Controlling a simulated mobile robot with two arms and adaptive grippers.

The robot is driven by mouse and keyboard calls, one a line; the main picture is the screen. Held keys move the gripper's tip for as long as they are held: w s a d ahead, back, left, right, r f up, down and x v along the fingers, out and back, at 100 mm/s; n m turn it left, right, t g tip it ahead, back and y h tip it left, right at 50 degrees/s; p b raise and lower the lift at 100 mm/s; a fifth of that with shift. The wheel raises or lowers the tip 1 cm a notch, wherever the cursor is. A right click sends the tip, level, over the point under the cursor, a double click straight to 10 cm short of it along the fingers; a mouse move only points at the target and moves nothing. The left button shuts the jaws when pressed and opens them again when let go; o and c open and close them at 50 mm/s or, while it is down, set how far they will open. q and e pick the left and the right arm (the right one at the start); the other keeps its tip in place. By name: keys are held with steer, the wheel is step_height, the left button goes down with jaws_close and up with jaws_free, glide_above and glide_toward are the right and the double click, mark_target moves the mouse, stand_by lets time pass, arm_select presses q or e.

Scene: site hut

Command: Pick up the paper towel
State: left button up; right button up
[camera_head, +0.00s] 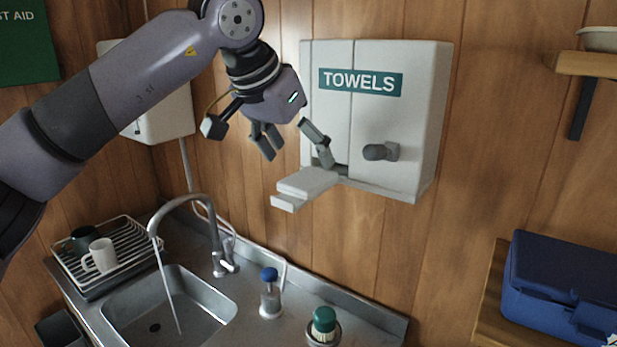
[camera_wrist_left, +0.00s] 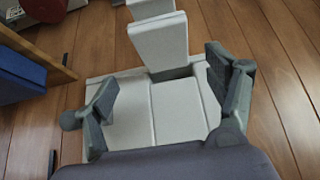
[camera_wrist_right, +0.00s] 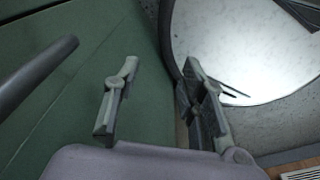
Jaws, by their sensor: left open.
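The paper towel (camera_head: 308,182) is a white folded sheet sticking out of the bottom front of the white towel dispenser (camera_head: 432,110) on the wall. My left gripper (camera_head: 293,147) is open in front of the dispenser, just above the towel in the head view. In the left wrist view, the towel (camera_wrist_left: 158,42) shows between the fingers of my left gripper (camera_wrist_left: 163,68), with a gap on both sides. My right gripper (camera_wrist_right: 160,63) shows only in its own wrist view, with its fingers apart and nothing between them.
A knob (camera_head: 380,152) juts from the dispenser's front. A blue case (camera_head: 560,290) sits at the right. A round white disc (camera_wrist_right: 245,40) is near my right gripper.

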mark_target(307, 178)
arm_select(q)
steer(key=shift+w+f, duration=0.1)
steer(key=shift+f, duration=0.15)
steer(key=x, duration=0.1)
steer(key=p+x, duration=0.1)
steer(key=x, duration=0.1)
steer(key=p+x, duration=0.1)
steer(key=shift+w+a+f, duration=0.15)
steer(key=shift+a+f, duration=0.1)
steer(key=shift+w+d+f, duration=0.1)
steer(key=shift+f, duration=0.15)
steer(key=shift+c, duration=0.4)
steer(key=shift+r, duration=0.1)
steer(key=shift+c, duration=0.6)
steer(key=c, duration=0.8)
steer(key=shift+o, duration=0.2)
